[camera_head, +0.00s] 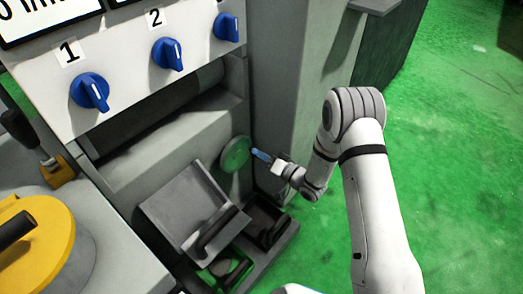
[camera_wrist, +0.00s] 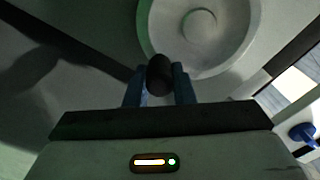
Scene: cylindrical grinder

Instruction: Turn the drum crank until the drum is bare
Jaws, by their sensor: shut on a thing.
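The crank is a round green-grey disc (camera_head: 235,154) on the grey machine's front, below the panel. In the wrist view it is a pale wheel (camera_wrist: 228,40) with a round hub, cut off by the top edge. A dark crank knob (camera_wrist: 159,74) stands out near the wheel's lower left rim. My gripper (camera_head: 256,154) reaches the disc from the right in the head view. In the wrist view its two blue fingers (camera_wrist: 159,84) are closed on the knob, one on each side. A grey cylinder, perhaps the drum (camera_head: 208,77), shows partly in shadow under the panel.
A white panel with several blue knobs (camera_head: 91,91) overhangs the machine. A grey tilted plate (camera_head: 175,205) and dark-handled trays (camera_head: 266,224) lie below the disc. A yellow round cover (camera_head: 38,238) is at left. Green floor (camera_head: 450,150) is open at right.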

